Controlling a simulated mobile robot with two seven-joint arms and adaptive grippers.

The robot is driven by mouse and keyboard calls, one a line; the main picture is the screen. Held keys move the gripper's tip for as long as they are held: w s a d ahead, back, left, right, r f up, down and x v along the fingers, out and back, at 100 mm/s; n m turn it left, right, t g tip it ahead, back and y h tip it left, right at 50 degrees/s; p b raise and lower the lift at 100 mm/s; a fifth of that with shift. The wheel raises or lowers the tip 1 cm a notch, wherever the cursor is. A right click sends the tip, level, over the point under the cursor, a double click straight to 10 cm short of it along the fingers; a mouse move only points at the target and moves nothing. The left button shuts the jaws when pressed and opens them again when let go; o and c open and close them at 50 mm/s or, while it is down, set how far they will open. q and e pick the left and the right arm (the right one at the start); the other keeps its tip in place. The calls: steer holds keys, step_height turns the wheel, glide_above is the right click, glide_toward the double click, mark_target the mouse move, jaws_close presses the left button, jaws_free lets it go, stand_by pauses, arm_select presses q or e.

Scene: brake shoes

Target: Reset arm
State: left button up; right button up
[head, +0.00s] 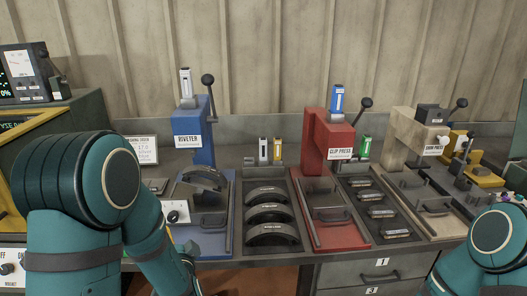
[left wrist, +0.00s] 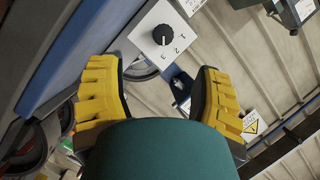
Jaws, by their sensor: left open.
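My left gripper (left wrist: 158,98) shows in the left wrist view with its two yellow fingers spread apart and nothing between them. A white plate with a black knob (left wrist: 163,35) and numbers lies beyond the fingertips. In the head view my left arm (head: 80,190) bends down at the left and runs off the bottom edge, so its gripper is hidden there. My right arm (head: 490,240) shows at the lower right; its gripper is out of the picture.
The bench holds a blue riveter (head: 195,140), a tray of brake shoes (head: 265,213), a red clip press (head: 328,140), a tray of small parts (head: 375,212) and a beige press (head: 410,137). A dial box (head: 176,213) sits beside my left forearm. Drawers (head: 370,274) are below.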

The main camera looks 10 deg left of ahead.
arm_select(q)
steer(key=s+d+f+n+g+h, duration=0.3)
steer(key=d+f+h, duration=0.45)
steer(key=f, duration=0.65)
steer(key=s+d+f+n+g+h, duration=0.1)
steer(key=s+d+f+g+h, duration=0.1)
steer(key=s+d+f+g, duration=0.2)
steer(key=s+d+f+n+g+h, duration=0.2)
steer(key=s+d+f+g+h, duration=0.1)
steer(key=s+d, duration=0.6)
step_height(320, 180, down, 3)
steer(key=shift+d+r+g, duration=0.2)
steer(key=shift+d+g, duration=0.25)
steer(key=shift+g, duration=0.35)
steer(key=shift+s, duration=0.1)
